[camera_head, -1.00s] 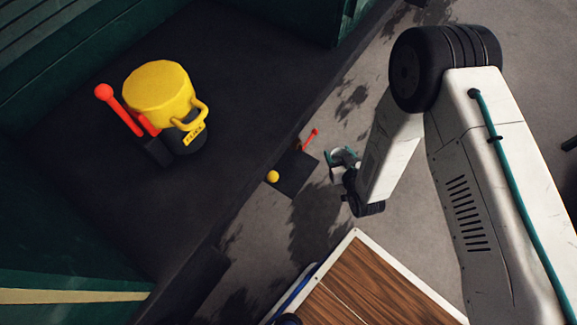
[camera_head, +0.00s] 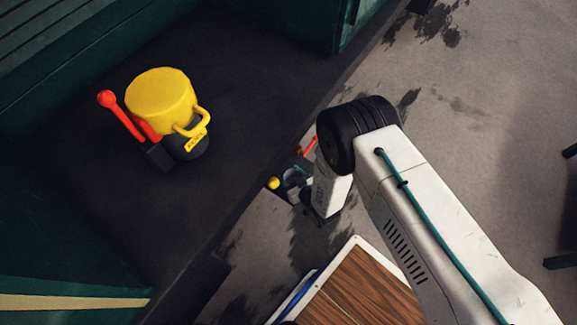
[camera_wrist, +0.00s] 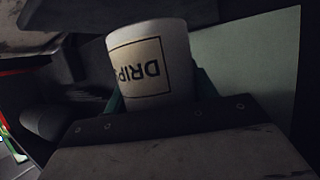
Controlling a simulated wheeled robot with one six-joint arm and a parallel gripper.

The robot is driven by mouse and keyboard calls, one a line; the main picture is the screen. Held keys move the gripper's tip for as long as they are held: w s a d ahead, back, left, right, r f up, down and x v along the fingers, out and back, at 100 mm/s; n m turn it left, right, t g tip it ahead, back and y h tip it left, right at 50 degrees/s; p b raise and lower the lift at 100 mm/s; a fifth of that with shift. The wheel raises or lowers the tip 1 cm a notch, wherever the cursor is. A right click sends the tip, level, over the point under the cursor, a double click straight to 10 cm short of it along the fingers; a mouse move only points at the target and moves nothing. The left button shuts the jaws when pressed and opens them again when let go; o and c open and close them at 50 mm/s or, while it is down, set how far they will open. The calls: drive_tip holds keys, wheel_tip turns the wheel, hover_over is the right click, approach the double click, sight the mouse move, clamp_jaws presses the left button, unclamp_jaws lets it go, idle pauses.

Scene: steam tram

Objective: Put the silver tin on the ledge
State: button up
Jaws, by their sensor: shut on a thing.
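My gripper (camera_head: 295,178) is shut on the silver tin (camera_wrist: 150,62), a pale grey-white cylinder. Its beige label reads upside down, with "DRIP" legible, between teal fingers in the wrist view. In the head view the tin is small and partly hidden by my wrist. It is over or beside a small dark plate with a yellow ball (camera_head: 273,183) and a red lever (camera_head: 310,146). I cannot tell whether the tin touches anything. A broad dark raised surface (camera_head: 235,115) runs along the green wall; which surface is the ledge is not clear.
A yellow bucket-shaped object (camera_head: 160,95) with a red-knobbed lever (camera_head: 120,115) stands on the dark surface. A wooden-topped panel with a white rim (camera_head: 355,290) lies below my gripper in the picture. Grey, stained floor (camera_head: 480,110) is open at the upper right.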

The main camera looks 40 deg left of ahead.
drive_tip(key=w+a, duration=0.3)
drive_tip(key=a, duration=0.1)
drive_tip(key=shift+w+f, duration=0.25)
drive_tip(key=shift+w+a+f, duration=0.15)
drive_tip(key=shift+f, duration=0.75)
drive_tip(key=shift+w+a+f, duration=0.1)
drive_tip(key=shift+f, duration=0.75)
drive_tip(key=shift+f, duration=0.1)
drive_tip(key=o, duration=1)
drive_tip(key=shift+d, duration=0.1)
drive_tip(key=v, duration=1.2)
